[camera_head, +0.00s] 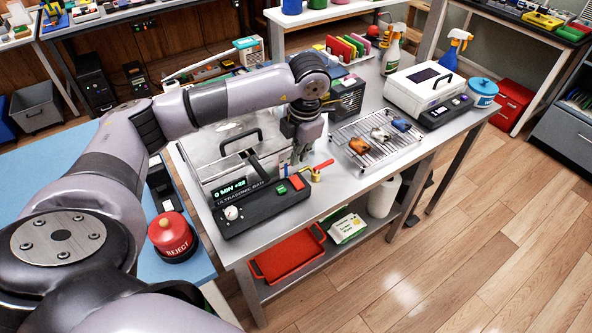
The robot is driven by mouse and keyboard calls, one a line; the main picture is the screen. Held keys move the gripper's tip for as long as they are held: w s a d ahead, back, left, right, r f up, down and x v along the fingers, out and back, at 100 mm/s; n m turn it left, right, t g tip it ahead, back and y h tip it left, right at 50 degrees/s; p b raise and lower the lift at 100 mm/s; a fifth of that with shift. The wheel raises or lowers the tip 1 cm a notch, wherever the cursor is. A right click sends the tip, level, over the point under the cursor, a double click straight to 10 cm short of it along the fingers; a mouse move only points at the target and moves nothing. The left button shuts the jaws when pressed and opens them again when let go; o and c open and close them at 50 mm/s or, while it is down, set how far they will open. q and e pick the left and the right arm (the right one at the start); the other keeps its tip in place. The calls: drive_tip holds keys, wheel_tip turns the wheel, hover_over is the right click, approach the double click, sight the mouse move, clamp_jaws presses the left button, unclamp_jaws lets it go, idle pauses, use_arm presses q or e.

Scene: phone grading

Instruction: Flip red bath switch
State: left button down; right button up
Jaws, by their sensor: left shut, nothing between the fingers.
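The ultrasonic bath (222,150) is a steel box with a black-handled lid on the grey metal bench. Its black front panel (258,207) has a lit display, a white knob, a small green switch (282,189) and a red switch (297,182) at the panel's right end. My left gripper (296,159) points down just behind the red switch, near the bath's right side. Its fingers are shut and empty, and partly hard to make out against the steel. I cannot tell whether they touch anything. My right gripper is out of view.
A red-handled brass valve (318,170) sticks out close to the right of the gripper. A red REJECT button (173,235) sits left of the bench.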

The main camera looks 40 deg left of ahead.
sight(295, 179)
use_arm(q)
drive_tip(key=f, duration=0.2)
drive_tip(key=f+p, duration=0.1)
drive_tip(key=f, duration=0.2)
drive_tip(key=a+f, duration=0.1)
drive_tip(key=f, duration=0.2)
drive_tip(key=shift+w+f+p, duration=0.1)
drive_tip(key=shift+w+p, duration=0.15)
drive_tip(key=shift+p, duration=0.15)
